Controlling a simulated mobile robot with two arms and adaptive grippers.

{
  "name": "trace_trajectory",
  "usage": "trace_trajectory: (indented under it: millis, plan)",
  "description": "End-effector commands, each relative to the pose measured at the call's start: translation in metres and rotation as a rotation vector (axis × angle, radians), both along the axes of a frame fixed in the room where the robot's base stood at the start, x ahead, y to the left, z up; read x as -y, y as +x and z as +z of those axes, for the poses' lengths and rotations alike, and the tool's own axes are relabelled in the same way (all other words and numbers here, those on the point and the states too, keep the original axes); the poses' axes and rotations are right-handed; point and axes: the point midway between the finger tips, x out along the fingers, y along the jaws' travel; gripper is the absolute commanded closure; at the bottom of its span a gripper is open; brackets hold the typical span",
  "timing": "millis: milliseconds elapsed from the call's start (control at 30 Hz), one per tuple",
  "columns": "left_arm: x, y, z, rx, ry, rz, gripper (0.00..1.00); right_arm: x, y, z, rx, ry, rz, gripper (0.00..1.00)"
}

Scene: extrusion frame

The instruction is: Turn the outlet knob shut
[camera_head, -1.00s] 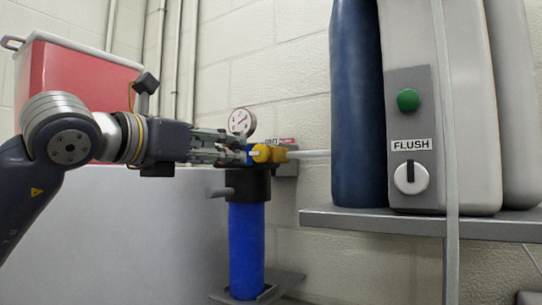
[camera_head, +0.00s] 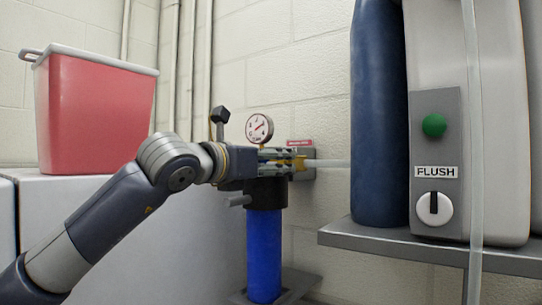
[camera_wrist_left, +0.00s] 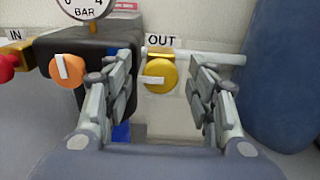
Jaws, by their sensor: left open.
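The outlet knob (camera_wrist_left: 162,73) is yellow and sits under the OUT label (camera_wrist_left: 161,41) in the left wrist view. Its white pointer lies roughly horizontal, toward the left. My left gripper (camera_wrist_left: 160,82) is open, with one finger on each side of the knob and a gap visible on both sides. In the head view my left gripper (camera_head: 279,160) reaches in from the left above the blue filter housing (camera_head: 264,255), and its fingers partly hide the yellow outlet part (camera_head: 299,163). My right gripper is in neither view.
An orange knob (camera_wrist_left: 67,68) is just left of my left finger; a red knob (camera_wrist_left: 6,67) is by the IN label. A pressure gauge (camera_head: 259,128) stands above the housing. A dark blue cylinder (camera_head: 378,120) and a shelf (camera_head: 430,247) are on the right.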

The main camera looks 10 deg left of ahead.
Motion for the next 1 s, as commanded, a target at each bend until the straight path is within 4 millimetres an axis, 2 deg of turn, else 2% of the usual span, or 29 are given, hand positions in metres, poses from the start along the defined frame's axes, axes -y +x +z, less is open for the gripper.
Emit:
trace_trajectory:
  millis: [233, 400, 433, 767, 1000]
  plan:
    - [0.0, 0.001, -0.001, -0.001, 0.0, 0.0, 0.49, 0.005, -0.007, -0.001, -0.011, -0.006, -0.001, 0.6]
    - [0.001, 0.001, -0.001, -0.001, 0.0, 0.0, 0.87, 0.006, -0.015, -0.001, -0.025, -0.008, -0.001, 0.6]
    - [0.0, 0.001, -0.001, -0.001, 0.0, 0.0, 0.91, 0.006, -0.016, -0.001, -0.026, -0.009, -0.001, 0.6]
    - [0.001, 0.0, -0.001, 0.008, 0.022, -0.001, 0.91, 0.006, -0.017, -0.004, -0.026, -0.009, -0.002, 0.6]
    - [0.002, 0.0, -0.004, 0.05, 0.128, -0.002, 0.91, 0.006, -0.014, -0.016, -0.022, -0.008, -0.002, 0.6]
